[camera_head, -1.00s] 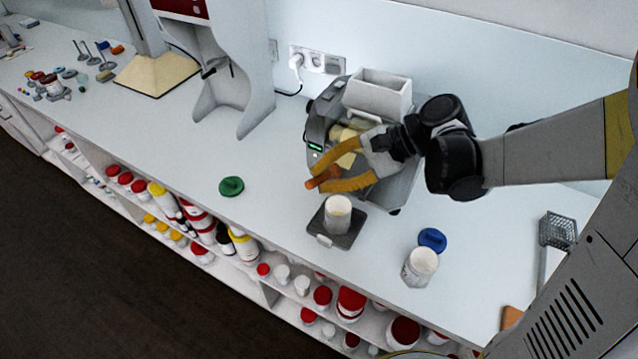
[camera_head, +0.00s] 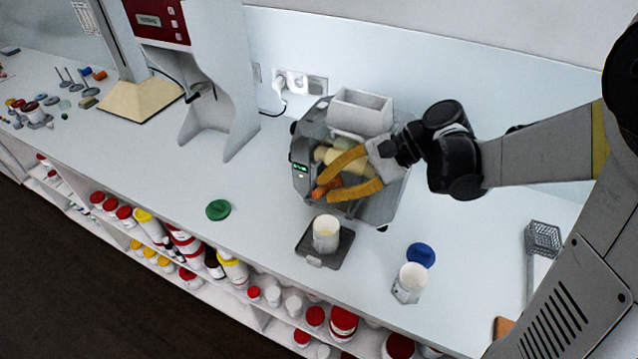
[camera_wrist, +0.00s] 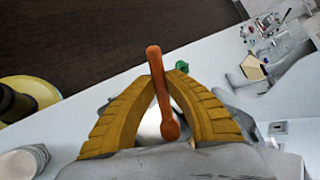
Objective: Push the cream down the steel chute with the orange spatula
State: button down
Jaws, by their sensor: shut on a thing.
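The grey mill (camera_head: 308,145) stands on the counter with pale cream rollers (camera_head: 328,157) and a white hopper (camera_head: 362,112) on top. My gripper (camera_head: 323,184) has its yellow fingers in front of the rollers, shut on the orange spatula (camera_head: 326,187). In the wrist view the spatula (camera_wrist: 158,75) runs lengthwise between the fingers (camera_wrist: 165,72). A white jar (camera_head: 326,236) stands upright on a dark grey plate (camera_head: 340,252) just below the gripper. My gripper and the spatula cover much of the mill's front. I cannot make out the steel chute or any cream on it.
An open white jar (camera_head: 409,283) and a blue lid (camera_head: 421,255) are at the front right. A green lid (camera_head: 218,210) lies left of the mill. A wire basket (camera_head: 543,240) stands at right. The counter between the mill and the tall white stand (camera_head: 215,70) is clear.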

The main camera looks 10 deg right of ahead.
jog(key=shift+s+a+f+b, duration=1.1)
jog(key=shift+s+f, duration=0.3)
jog(key=shift+s, duration=1.4)
jog(key=w+d+r+p, duration=0.1)
jog(key=w+d+r, duration=0.2)
jog(key=w, duration=0.1)
jog(key=shift+w+d, duration=0.2)
jog(key=shift+w, duration=0.15)
jog(key=shift+s+a+r+p, duration=0.25)
jog(key=shift+s+r+p, duration=0.1)
jog(key=shift+r+p, duration=0.5)
jog(key=shift+s+a+r+p, duration=0.2)
jog(key=shift+s+r+p, duration=0.15)
jog(key=shift+r+p, duration=0.45)
jog(key=shift+s+a+r+p, duration=0.3)
jog(key=shift+r+p, duration=0.3)
jog(key=shift+r, duration=0.4)
jog(key=r, duration=0.1)
jog(key=r+p, duration=0.1)
jog(key=s+p, duration=0.1)
jog(key=shift+a+r, duration=0.3)
jog(key=shift+r, duration=0.1)
